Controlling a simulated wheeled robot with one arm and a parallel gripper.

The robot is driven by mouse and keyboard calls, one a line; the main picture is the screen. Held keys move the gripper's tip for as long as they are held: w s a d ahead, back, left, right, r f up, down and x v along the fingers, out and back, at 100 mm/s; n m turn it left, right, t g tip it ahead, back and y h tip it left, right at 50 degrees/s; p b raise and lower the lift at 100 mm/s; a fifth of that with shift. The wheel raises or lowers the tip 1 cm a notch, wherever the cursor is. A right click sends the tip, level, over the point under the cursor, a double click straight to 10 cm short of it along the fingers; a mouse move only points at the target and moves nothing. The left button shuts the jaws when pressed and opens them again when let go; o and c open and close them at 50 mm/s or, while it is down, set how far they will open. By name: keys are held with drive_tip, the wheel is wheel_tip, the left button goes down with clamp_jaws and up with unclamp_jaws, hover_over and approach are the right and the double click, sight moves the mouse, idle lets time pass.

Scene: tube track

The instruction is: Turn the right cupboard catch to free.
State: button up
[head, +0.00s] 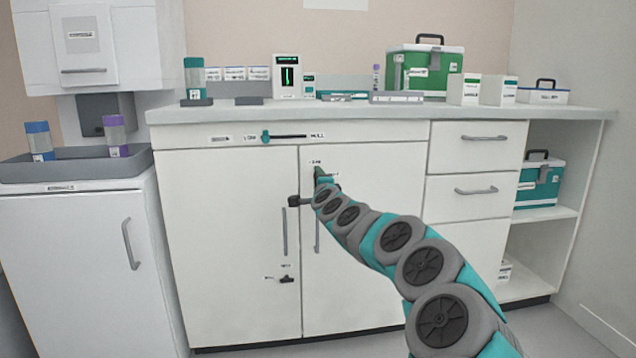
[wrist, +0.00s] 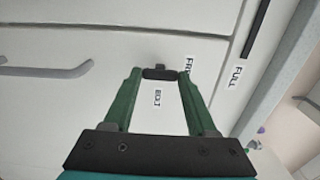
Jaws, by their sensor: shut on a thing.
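The right cupboard catch is a small dark knob (wrist: 160,74) on the white right cupboard door (head: 365,240). In the wrist view it sits between the two green fingertips of my gripper (wrist: 161,77), which is shut on its ends. A label starting "FR" (wrist: 189,66) is beside the right fingertip, partly hidden. A label that seems to read "BOLT" (wrist: 157,98) is below the catch, between the fingers. In the head view my gripper (head: 319,173) is at the upper left of the right door and hides the catch.
The left door (head: 225,230) has its own dark catch (head: 286,279) low down. Upright bar handles flank the door seam. Above is a slider (head: 266,137) on a dark track. Drawers (head: 476,155) are to the right. The counter (head: 380,112) holds boxes and a green case (head: 430,70).

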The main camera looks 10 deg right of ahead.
drive_tip(key=shift+d, duration=0.1)
drive_tip(key=o, duration=1.4)
drive_tip(key=shift+c, duration=0.2)
drive_tip(key=shift+s, duration=0.15)
drive_tip(key=s, duration=0.7)
drive_tip(key=shift+s+p, duration=0.25)
drive_tip(key=shift+p, duration=0.15)
